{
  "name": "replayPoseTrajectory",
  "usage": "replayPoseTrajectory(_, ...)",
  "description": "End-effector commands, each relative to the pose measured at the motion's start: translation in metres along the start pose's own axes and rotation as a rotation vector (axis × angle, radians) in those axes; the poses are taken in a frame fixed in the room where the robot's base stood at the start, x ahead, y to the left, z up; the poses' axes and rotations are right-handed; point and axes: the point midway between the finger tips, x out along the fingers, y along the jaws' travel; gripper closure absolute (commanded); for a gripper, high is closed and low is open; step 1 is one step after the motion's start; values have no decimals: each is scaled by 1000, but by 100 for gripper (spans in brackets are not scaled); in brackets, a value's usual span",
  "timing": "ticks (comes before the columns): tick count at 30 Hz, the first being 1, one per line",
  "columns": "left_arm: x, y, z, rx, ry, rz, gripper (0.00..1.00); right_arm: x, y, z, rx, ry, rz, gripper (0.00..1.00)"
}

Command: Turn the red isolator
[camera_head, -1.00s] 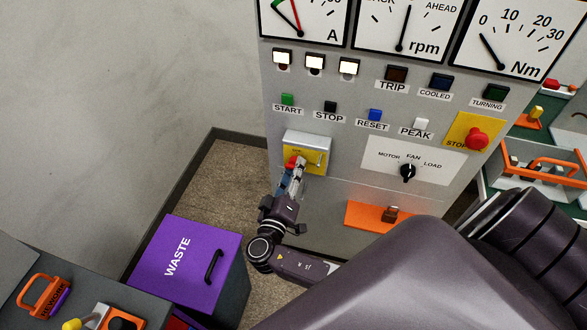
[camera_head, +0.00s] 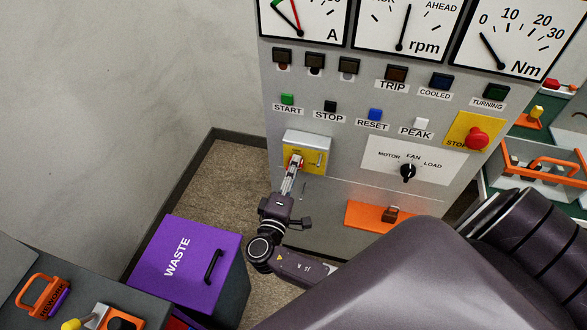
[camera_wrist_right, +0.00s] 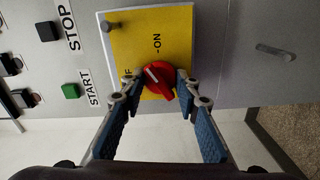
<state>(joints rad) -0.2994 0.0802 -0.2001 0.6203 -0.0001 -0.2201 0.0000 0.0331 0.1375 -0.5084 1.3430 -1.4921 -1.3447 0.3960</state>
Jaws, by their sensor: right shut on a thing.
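The red isolator (camera_wrist_right: 162,80) is a round red knob with a white mark on a yellow plate (camera_wrist_right: 180,35). In the right wrist view its mark points up and left, between the ON label and a partly hidden label ending in F. My right gripper (camera_wrist_right: 158,86) has its fingers on either side of the knob and is shut on it. In the head view the right gripper (camera_head: 293,168) reaches up to the yellow plate at the cabinet's lower left and hides most of the knob. My left gripper is not in view.
The grey cabinet (camera_head: 330,215) carries dials, dark lamps (camera_head: 315,61), labelled buttons and a red stop button (camera_head: 477,138). An orange shelf (camera_head: 365,214) juts out lower right. A purple waste bin (camera_head: 190,262) stands left of my gripper.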

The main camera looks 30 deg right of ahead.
Motion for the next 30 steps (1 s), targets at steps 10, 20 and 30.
replayPoseTrajectory(10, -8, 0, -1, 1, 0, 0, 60, -1, 1, 0, -331, 2, -1, 95)
replayPoseTrajectory(20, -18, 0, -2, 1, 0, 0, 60, -1, 0, 0, -642, 2, -3, 95)
replayPoseTrajectory(30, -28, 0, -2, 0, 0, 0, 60, -1, 0, 0, -897, 3, -2, 95)
